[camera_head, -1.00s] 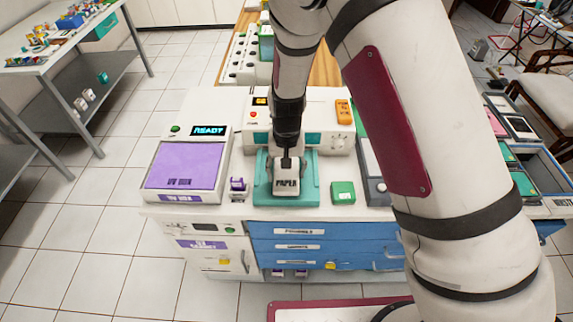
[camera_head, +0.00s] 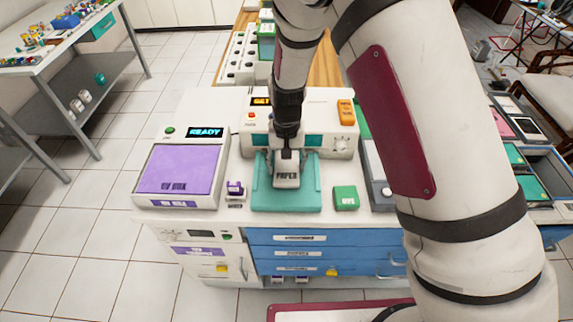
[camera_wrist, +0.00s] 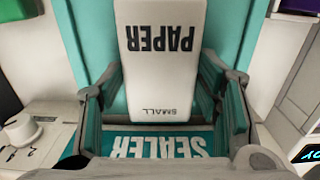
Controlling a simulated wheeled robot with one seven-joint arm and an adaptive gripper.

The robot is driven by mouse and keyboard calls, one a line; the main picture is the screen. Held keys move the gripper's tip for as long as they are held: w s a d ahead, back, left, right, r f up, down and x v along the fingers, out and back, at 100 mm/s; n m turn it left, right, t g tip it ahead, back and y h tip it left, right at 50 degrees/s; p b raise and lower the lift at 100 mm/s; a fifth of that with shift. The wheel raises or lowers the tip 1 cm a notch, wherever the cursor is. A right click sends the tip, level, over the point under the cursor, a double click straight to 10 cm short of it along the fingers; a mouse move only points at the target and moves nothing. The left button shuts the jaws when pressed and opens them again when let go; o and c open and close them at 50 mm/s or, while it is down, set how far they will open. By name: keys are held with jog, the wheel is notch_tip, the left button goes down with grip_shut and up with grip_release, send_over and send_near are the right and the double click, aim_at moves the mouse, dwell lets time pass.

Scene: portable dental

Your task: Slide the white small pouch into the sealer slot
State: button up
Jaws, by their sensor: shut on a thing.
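The white small pouch (camera_head: 286,177), lettered PAPER and SMALL, is in my gripper (camera_head: 287,161). In the wrist view the pouch (camera_wrist: 165,75) lies between the two dark grey fingers of my gripper (camera_wrist: 164,100), over the teal SEALER surface. The sealer (camera_head: 320,112) is a white machine with a teal front tray (camera_head: 262,200). The pouch is over the middle of this tray, in front of the machine body. The slot itself is hidden by my arm and gripper, so I cannot tell whether the pouch's far edge is in it.
A purple-lidded box (camera_head: 180,170) with a READY display stands left of the sealer. A small purple block (camera_head: 235,188) and a green block (camera_head: 345,197) flank the tray. An orange block (camera_head: 346,112) sits on the sealer's right. Blue drawers (camera_head: 330,255) are below.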

dwell(0.8)
jog(key=o, duration=1.2)
jog(key=shift+o, duration=0.2)
